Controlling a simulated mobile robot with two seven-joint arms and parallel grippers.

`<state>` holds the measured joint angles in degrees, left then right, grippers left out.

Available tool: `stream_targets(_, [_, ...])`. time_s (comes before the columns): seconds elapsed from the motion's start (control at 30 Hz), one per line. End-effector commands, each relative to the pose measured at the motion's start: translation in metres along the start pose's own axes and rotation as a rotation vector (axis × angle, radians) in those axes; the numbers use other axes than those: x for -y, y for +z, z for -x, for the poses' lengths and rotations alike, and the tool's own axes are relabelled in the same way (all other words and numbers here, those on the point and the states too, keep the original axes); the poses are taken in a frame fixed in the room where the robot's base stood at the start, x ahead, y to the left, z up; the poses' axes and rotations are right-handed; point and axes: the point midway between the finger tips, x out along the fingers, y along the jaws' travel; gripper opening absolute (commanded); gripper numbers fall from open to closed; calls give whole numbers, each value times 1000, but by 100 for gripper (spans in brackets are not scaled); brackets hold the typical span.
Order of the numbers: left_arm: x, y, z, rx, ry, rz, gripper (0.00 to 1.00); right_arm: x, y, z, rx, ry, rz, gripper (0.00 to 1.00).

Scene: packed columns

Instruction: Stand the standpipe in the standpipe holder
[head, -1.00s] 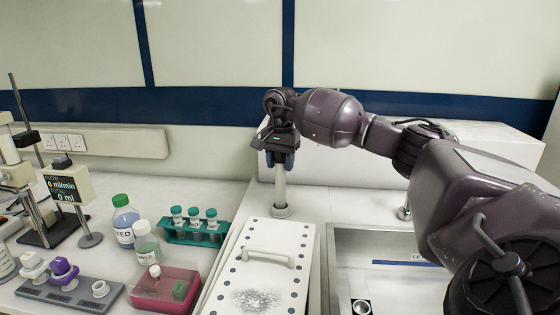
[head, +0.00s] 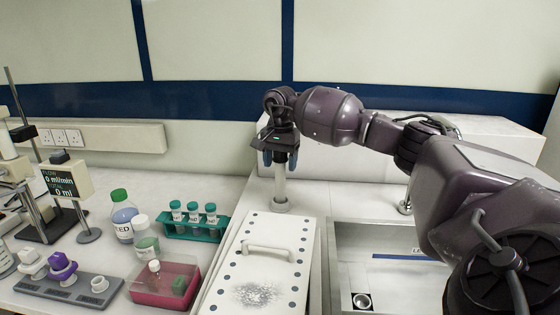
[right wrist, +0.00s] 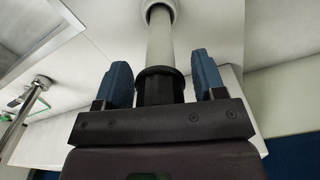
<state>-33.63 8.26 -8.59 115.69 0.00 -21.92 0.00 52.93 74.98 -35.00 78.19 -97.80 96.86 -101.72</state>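The standpipe (head: 280,186) is a pale, slim tube standing upright, its lower end in the round, pale standpipe holder (head: 282,207) on the bench behind the white panel. In the right wrist view the standpipe (right wrist: 160,45) has a black collar near my gripper, and its far end meets the holder's ring (right wrist: 157,8). My right gripper (head: 280,159) is at the top of the standpipe, with its blue fingers open on both sides. The right wrist view shows gaps between the fingers and the black collar. How deep the tube sits in the holder is hidden. My left gripper is not in view.
A white panel with a handle (head: 268,248) lies in front of the holder. A sink (head: 340,262) with a drain (head: 362,301) is at right. A teal tube rack (head: 195,233), a red-based box (head: 165,290) and bottles (head: 124,218) stand at left.

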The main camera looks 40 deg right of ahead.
Motion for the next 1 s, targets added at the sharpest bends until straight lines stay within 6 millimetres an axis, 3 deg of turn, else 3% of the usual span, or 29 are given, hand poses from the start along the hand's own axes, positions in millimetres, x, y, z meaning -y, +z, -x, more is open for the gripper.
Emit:
stream_targets(0.57, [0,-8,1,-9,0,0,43,0,0,0,0,0,0,74])
stream_targets(0.7, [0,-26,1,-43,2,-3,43,0,0,31,-3,-4,-1,74])
stream_targets(1.0, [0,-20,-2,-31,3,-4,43,0,0,85,-1,-3,-1,74])
